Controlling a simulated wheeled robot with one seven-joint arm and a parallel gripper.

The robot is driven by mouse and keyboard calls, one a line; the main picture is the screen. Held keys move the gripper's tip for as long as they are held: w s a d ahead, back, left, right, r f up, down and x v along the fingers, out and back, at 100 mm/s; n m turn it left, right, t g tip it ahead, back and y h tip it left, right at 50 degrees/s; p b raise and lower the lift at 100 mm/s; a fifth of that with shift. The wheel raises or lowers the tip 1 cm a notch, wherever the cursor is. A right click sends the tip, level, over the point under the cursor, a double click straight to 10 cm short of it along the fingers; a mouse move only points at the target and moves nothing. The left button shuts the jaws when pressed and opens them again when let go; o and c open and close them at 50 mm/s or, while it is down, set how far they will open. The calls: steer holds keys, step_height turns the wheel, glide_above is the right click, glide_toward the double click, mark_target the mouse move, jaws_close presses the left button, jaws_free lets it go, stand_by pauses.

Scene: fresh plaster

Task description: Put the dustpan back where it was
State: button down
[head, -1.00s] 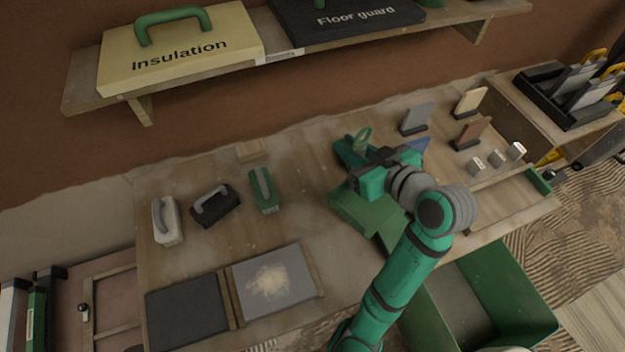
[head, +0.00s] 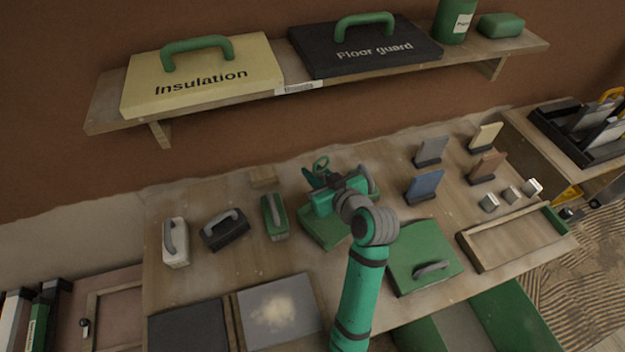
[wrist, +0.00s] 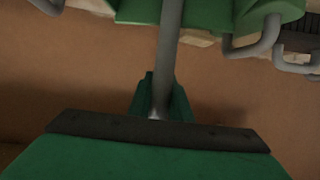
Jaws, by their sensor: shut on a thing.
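The green dustpan (head: 322,232) is held by my gripper (head: 328,190) over the middle of the bench, near the back. Its broad green pan shows below my gripper, and a green ring (head: 320,164) shows above. My arm hides part of the pan. In the wrist view the green pan (wrist: 160,160) with a dark edge fills the bottom, and a grey shaft runs up the middle. My gripper is shut on the dustpan. I cannot tell whether the pan touches the bench.
A green board with a grey handle (head: 425,258) lies to the right. Upright samples, including a blue one (head: 424,187), and a wooden tray (head: 480,258) stand farther right.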

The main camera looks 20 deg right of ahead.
steer(key=shift+w+a+f, duration=0.15)
steer(key=shift+w+f, duration=0.05)
steer(key=shift+f, duration=0.8)
steer(key=shift+w+a+f, duration=0.1)
steer(key=shift+w+f, duration=0.05)
steer(key=shift+f, duration=0.95)
steer(key=c, duration=1.6)
jaws_free()
steer(key=v, duration=1.2)
steer(key=shift+d, duration=0.1)
